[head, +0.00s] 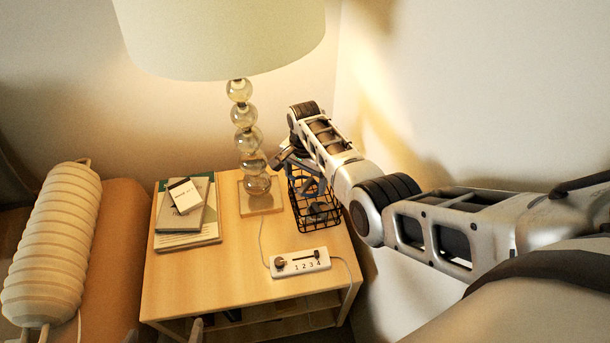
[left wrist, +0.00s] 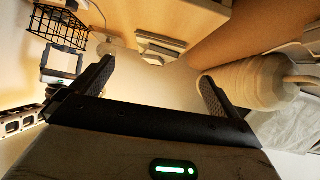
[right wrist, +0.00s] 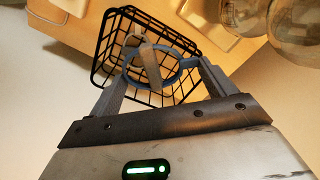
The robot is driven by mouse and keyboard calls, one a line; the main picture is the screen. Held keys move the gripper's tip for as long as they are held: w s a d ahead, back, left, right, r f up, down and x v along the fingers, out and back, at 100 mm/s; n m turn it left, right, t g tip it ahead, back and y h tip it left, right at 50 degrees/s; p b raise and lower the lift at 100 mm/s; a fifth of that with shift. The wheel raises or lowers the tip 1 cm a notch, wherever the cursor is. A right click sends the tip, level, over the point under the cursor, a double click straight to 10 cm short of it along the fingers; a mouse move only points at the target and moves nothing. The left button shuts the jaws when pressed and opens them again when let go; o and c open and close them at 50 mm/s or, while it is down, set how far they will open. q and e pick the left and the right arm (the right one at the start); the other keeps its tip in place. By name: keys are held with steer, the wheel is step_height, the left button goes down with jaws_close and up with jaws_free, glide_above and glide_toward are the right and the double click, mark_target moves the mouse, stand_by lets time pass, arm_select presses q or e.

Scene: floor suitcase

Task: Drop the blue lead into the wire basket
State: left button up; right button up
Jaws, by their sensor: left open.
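The wire basket (head: 334,228) is black and stands at the right of the wooden table; it also shows in the left wrist view (left wrist: 58,14). The blue lead (right wrist: 188,64) is a looped coil with a tan strip across it. My left gripper (left wrist: 155,88) is open and empty, low beside the table, away from the basket.
A glass-ball lamp (head: 245,115) stands close left of the basket. A white power strip (head: 300,262) lies in front with its cord. Books (head: 188,238) lie at the table's left. A ribbed cream bolster (head: 52,245) is further left. The table's front left is clear.

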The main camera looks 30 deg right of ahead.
mark_target(305, 181)
steer(key=o, duration=0.3)
steer(key=shift+r+p, duration=0.4)
steer(key=shift+r, duration=0.2)
arm_select(q)
steer(key=shift+w+a+r+p, duration=0.1)
steer(key=shift+a+r+p, duration=0.15)
steer(key=shift+r+p, duration=0.8)
arm_select(e)
step_height(305, 181, up, 12)
steer(key=shift+r, duration=0.1)
arm_select(q)
steer(key=shift+f, duration=0.25)
